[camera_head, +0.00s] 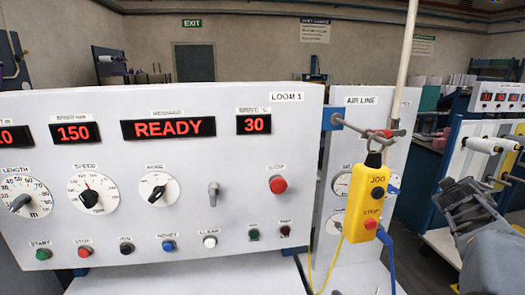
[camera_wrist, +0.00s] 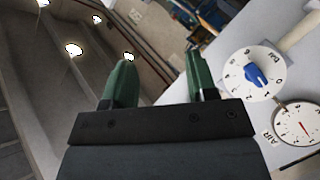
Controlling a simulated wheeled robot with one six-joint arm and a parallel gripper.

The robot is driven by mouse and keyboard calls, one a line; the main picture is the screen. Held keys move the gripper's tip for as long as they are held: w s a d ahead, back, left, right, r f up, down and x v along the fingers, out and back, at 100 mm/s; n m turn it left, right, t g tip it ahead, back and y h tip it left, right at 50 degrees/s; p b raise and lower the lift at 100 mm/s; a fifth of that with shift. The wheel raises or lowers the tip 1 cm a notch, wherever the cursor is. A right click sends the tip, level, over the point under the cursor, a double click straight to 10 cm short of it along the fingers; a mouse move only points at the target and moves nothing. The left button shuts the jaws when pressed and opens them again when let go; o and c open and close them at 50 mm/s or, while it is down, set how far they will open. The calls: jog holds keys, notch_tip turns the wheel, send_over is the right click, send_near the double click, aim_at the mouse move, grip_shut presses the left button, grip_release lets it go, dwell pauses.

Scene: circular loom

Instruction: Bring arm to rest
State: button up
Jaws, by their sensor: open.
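My gripper (camera_wrist: 160,78) shows in the wrist view with its two green fingers apart and nothing between them. In the head view my grey arm (camera_head: 480,235) is raised at the right edge, to the right of the yellow pendant (camera_head: 366,202). The fingertips are hard to make out there. In the wrist view the fingers point up past the panel, with a dial with a blue knob (camera_wrist: 256,76) and an air gauge (camera_wrist: 302,122) to their right. No contact with either shows.
The white loom panel (camera_head: 230,118) reads READY, with knobs and several buttons. The pendant hangs from a hook on the air line panel (camera_head: 362,113), with a yellow cord and blue hose (camera_head: 387,250) below. A second machine (camera_head: 490,130) stands behind my arm.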

jog(key=s+a+f+g+y, duration=0.2)
jog(key=s+a+f, duration=0.3)
jog(key=a, duration=0.6)
jog(key=s+a+f+m+g+y, duration=0.1)
jog(key=s+a+f+y, duration=0.3)
jog(key=a, duration=0.7)
jog(key=s+a+f+m+g+y, duration=0.1)
jog(key=s+a+f+g+y, duration=0.2)
jog(key=s+a+f, duration=0.4)
jog(key=a+f+g, duration=0.1)
jog(key=a+f, duration=0.1)
jog(key=a, duration=0.1)
jog(key=shift+s+a+y, duration=0.2)
jog(key=shift+a+y, duration=0.2)
